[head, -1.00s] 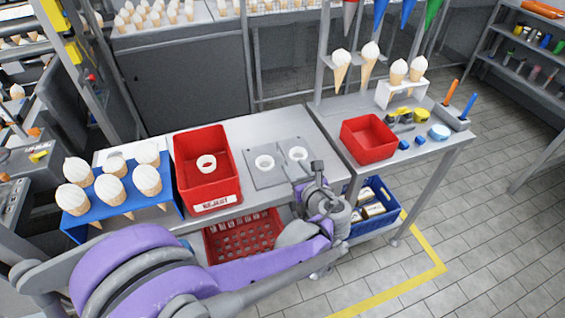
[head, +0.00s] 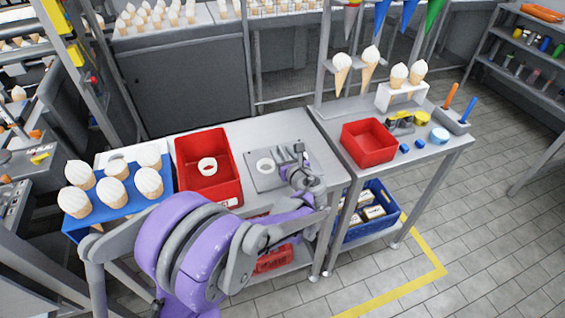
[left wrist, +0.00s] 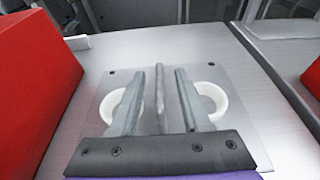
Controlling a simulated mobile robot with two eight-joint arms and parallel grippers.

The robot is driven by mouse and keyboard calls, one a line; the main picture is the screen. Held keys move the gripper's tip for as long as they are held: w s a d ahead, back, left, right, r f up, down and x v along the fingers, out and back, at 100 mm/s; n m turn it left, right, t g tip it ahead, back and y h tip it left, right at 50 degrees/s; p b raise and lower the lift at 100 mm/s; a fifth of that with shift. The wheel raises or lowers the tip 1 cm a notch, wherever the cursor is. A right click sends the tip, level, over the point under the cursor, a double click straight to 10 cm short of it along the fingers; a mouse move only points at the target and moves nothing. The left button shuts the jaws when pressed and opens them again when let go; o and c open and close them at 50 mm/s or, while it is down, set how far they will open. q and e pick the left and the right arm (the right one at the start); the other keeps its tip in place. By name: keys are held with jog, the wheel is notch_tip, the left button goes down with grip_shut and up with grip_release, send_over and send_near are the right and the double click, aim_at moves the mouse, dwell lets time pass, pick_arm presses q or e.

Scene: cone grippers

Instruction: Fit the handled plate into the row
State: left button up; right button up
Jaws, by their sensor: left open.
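The handled plate (head: 265,184) is a grey square plate lying flat on the steel table. In the left wrist view the plate (left wrist: 207,76) carries two white rings, left ring (left wrist: 114,104) and right ring (left wrist: 213,98), with an upright grey handle (left wrist: 161,92) between them. My left gripper (head: 291,153) is over the plate, pointing down and covering its right side in the head view. In the left wrist view its two fingers (left wrist: 169,70) are open, one on each side of the handle. Whether they touch it cannot be told. My right gripper is not in view.
A red reject bin (head: 222,184) with a white ring inside stands close left of the plate. A blue rack (head: 135,203) of cones is farther left. A smaller red bin (head: 368,142) stands on the adjoining right table. My arm crosses the table's front edge.

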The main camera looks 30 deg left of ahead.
pick_arm(q)
grip_shut()
dwell(1.4)
